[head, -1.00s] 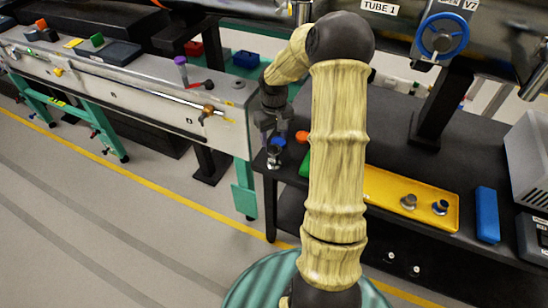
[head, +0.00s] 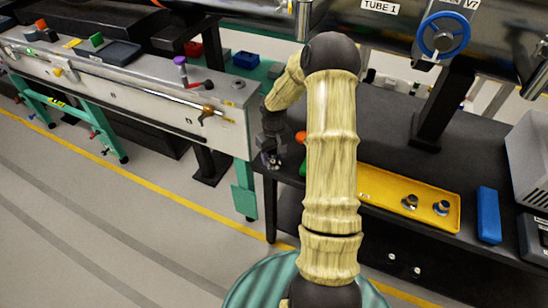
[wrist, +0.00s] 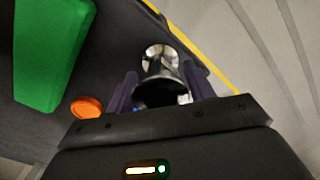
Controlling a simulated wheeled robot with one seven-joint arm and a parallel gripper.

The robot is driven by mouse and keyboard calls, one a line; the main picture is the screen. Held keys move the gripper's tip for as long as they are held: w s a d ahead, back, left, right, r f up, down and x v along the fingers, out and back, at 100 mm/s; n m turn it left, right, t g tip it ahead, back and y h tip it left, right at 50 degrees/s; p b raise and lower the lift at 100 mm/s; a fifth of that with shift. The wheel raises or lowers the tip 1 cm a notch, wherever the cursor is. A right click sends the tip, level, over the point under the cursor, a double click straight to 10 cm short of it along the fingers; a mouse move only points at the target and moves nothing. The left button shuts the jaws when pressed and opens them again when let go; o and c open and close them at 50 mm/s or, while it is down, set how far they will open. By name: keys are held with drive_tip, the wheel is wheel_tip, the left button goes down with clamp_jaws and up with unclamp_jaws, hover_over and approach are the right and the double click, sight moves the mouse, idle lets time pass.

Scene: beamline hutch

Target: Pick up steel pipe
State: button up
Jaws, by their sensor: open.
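A shiny steel piece (wrist: 158,58), which looks like the steel pipe, stands near the edge of the black table in the wrist view. Its round end and bright side show; its lower part is hidden by my gripper. My gripper (wrist: 162,88) is open, with one dark finger on each side of the piece. I cannot tell whether the fingers touch it. In the head view my gripper (head: 271,152) is low over the table's left corner, and only a small bit of shiny metal (head: 273,163) shows there.
An orange disc (wrist: 87,107) and a green block (wrist: 47,50) lie close beside my gripper. A yellow tray (head: 385,205) holds metal fittings, with a blue block (head: 488,215) to its right. The black table's (head: 395,135) edge is close to the steel piece.

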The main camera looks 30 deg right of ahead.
drive_tip(key=shift+f, duration=0.65)
drive_tip(key=shift+c, duration=0.2)
drive_tip(key=c, duration=0.7)
drive_tip(key=shift+r, duration=0.1)
wheel_tip(320, 180, up, 10)
drive_tip(key=shift+f+p, duration=0.1)
drive_tip(key=shift+p, duration=0.2)
